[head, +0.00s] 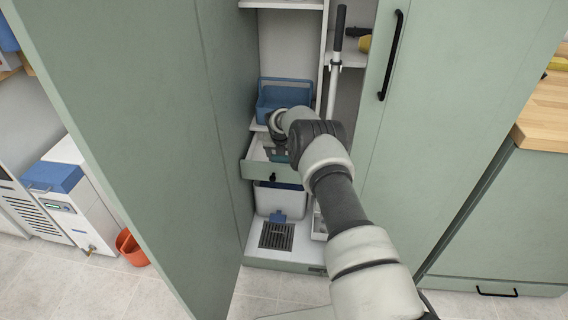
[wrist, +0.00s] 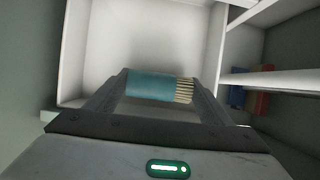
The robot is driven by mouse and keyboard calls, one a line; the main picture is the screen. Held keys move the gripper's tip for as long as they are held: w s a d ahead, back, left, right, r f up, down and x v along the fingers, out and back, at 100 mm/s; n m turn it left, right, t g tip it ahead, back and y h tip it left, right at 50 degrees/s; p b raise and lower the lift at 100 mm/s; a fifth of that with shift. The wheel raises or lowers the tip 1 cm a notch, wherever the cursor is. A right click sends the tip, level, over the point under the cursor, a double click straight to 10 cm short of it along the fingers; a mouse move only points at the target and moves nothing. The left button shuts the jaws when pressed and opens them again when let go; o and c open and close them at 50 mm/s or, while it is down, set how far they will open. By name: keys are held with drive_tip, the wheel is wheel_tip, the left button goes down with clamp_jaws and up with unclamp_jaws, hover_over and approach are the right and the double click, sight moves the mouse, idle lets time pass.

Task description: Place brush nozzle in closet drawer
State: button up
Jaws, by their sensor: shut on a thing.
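The brush nozzle (wrist: 160,87), a teal body with pale bristles at its right end, sits between the two fingers of my gripper (wrist: 158,90) in the wrist view. My gripper is shut on it. Behind it in that view is the white inside of the open closet drawer (wrist: 150,35), with no other thing visible in it. I cannot tell whether the nozzle touches the drawer floor.
The closet's left door (head: 150,130) and right door (head: 430,130) stand open on both sides of my arm. A blue basket (head: 283,92) is on the shelf above the drawer. A white bin (head: 280,202) stands below. A mop-like pole (head: 334,75) leans at the right.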

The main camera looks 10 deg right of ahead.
wheel_tip(320, 180, down, 2)
drive_tip(key=shift+f, duration=0.15)
drive_tip(key=o, duration=1)
